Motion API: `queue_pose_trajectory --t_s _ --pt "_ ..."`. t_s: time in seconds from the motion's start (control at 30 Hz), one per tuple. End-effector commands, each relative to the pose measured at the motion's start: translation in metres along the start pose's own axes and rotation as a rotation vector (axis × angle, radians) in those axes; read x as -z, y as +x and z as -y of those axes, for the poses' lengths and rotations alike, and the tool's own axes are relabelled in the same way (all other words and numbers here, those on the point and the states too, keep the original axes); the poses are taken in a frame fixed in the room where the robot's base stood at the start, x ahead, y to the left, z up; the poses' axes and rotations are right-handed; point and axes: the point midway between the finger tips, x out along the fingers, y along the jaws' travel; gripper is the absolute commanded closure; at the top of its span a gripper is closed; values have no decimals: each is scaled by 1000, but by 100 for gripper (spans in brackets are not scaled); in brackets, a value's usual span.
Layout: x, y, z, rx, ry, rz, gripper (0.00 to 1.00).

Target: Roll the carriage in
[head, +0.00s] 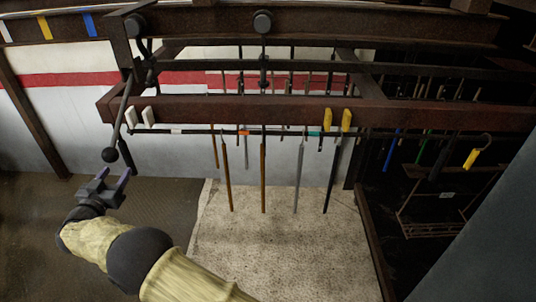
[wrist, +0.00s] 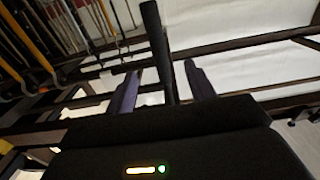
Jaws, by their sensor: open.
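My gripper (head: 111,174) is open, just below the ball. In the wrist view, a dark rod (wrist: 158,40), apparently the lever, stands between the two purple fingers of my gripper (wrist: 163,70); I cannot tell if either finger touches it. Several long rods hang from the thin rail (head: 200,131), including a brown one (head: 263,180) and a grey one (head: 299,180). I cannot tell which part is the carriage.
White clips (head: 147,117) and yellow clips (head: 346,120) sit on the lower beam (head: 230,108). At the right, a dark frame (head: 447,200) stands near a yellow-tagged hook (head: 472,158). A pale mat (head: 270,245) covers the floor under the rods. The floor at left is clear.

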Motion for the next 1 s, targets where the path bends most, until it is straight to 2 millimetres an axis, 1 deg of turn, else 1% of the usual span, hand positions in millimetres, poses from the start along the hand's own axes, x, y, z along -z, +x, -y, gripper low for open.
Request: queue_pose_trajectory --t_s 0.03,0.43,0.6,1.0 --pt "0 8 0 -1 1 0 45" --pt "-1 59 0 -1 1 -1 45" --pt "-1 58 1 2 1 1 45" --pt "-1 76 -1 -3 1 1 45"
